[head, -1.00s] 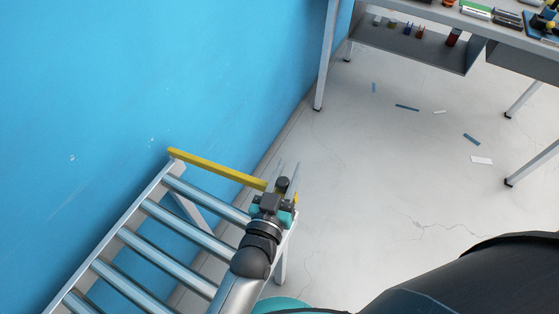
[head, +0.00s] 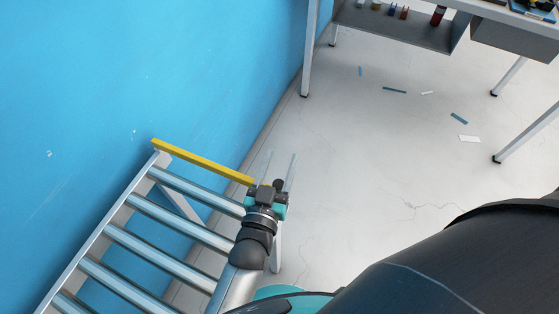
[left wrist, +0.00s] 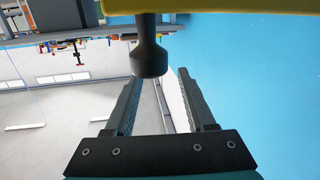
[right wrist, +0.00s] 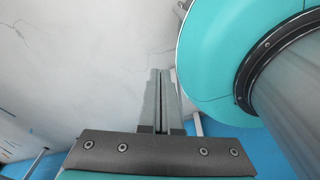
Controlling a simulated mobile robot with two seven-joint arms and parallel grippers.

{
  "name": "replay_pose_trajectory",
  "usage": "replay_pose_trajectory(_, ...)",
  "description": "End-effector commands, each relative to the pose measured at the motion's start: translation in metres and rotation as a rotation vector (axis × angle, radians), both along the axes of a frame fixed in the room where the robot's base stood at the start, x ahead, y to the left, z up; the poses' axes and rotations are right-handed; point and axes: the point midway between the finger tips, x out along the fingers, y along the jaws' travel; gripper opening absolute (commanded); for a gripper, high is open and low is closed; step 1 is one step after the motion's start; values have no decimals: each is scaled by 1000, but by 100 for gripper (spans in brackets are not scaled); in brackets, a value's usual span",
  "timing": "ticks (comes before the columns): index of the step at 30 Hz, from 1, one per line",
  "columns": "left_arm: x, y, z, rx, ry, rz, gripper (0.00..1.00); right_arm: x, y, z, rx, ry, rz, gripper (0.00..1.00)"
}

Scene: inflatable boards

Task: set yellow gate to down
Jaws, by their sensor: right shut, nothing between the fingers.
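The yellow gate (head: 203,162) is a bar across the far end of the roller conveyor, its left end near the blue wall. My left gripper (head: 281,153) is at its right end and covers that end. In the left wrist view the gate (left wrist: 215,9) crosses the top edge, with a dark knob (left wrist: 150,58) hanging below it. The left gripper's fingers (left wrist: 157,72) are open, and the knob appears between their tips; I see no grip on it, and its depth is unclear. My right gripper (right wrist: 160,72) is shut and empty, seen only in the right wrist view.
The roller conveyor (head: 103,228) runs along the blue wall (head: 140,70) at left. A grey workbench (head: 400,30) with a lower shelf stands at the top right. Several scraps (head: 469,139) lie on the otherwise clear floor.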

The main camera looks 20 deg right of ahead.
Motion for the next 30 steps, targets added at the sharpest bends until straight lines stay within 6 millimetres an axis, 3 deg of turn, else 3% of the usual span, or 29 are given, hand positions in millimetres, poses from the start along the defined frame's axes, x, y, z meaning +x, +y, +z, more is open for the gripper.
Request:
replay_pose_trajectory(9, -1, 1, -1, 2, 3, 0, 64, -3, 4, 0, 5, 5, 0, 0)
replay_pose_trajectory(14, -11, 9, -1, 4, 5, 1, 64, -8, 4, 4, 5, 12, 0, 0)
replay_pose_trajectory(30, -106, 77, 5, 3, 5, -1, 64, -23, 20, 26, 24, 38, 6, 0)
